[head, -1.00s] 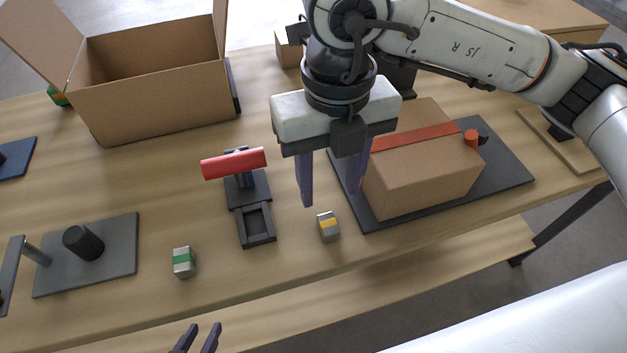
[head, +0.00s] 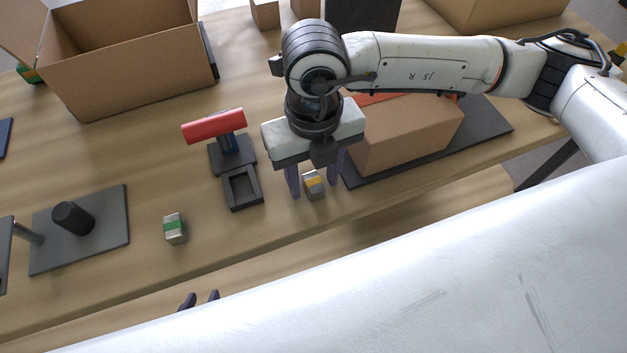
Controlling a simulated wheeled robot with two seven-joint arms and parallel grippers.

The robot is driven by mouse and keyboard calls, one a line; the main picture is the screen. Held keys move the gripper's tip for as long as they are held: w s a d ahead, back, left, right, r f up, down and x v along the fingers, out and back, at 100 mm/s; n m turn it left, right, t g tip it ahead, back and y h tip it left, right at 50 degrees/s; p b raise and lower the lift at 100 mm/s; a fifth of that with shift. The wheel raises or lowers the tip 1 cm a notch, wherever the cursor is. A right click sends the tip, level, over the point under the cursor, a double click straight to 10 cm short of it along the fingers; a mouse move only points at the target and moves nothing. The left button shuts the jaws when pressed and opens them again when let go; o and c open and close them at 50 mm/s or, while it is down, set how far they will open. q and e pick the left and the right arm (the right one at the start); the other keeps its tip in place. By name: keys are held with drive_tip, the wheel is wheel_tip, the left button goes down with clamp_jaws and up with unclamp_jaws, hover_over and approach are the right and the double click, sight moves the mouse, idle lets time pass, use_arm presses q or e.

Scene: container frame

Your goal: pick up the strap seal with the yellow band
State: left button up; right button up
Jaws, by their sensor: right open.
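The strap seal with the yellow band (head: 314,186) is a small grey block standing on the wooden table near its front edge. My right gripper (head: 315,188) is open, pointing down, with its two fingers on either side of the seal. From this view I cannot tell whether a finger touches it. A similar grey seal with a green band (head: 175,229) stands further left.
A tool with a red handle (head: 214,125) stands left of my right gripper. A closed carton (head: 405,140) on a dark mat (head: 487,127) is close on the right. An open carton (head: 140,72) is at the back left. A grey plate with a black post (head: 107,235) is at the left.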

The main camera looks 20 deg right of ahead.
clamp_jaws()
